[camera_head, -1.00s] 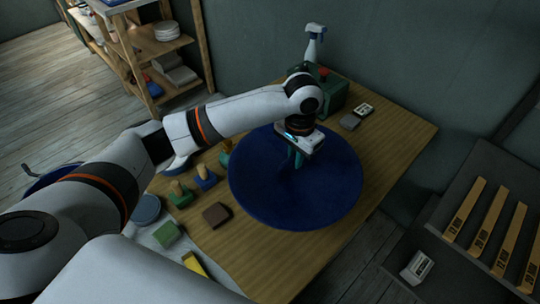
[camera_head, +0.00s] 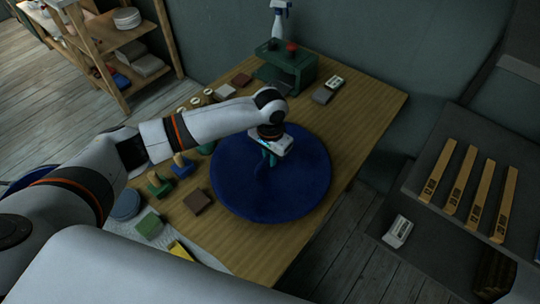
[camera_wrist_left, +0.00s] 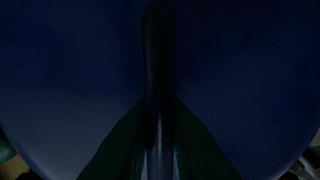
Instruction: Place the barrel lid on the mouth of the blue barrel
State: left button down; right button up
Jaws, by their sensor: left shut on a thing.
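The barrel lid (camera_head: 300,190) is a large round dark blue disc over the wooden table in the head view. It fills most of the left wrist view (camera_wrist_left: 70,70). My left gripper (camera_head: 268,160) is shut on the lid's upright handle (camera_wrist_left: 159,60), with its dark green fingers on either side of the handle in the wrist view. Whether the lid touches the table is hard to tell. A blue edge (camera_head: 22,180), perhaps the blue barrel, shows at the far left, mostly hidden behind my left arm; its mouth cannot be made out. My right gripper is not in view.
The wooden table (camera_head: 375,105) carries a green box (camera_head: 290,68), a spray bottle (camera_head: 279,20), stamps, a brown block (camera_head: 198,201) and a green block (camera_head: 149,225). Shelves (camera_head: 115,45) stand back left. A dark rack (camera_head: 430,200) with wooden strips is at right.

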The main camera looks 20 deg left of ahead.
pick_arm(q)
jog(key=c, duration=1.8)
grip_release()
jog(key=shift+f, duration=0.1)
jog(key=o, duration=0.4)
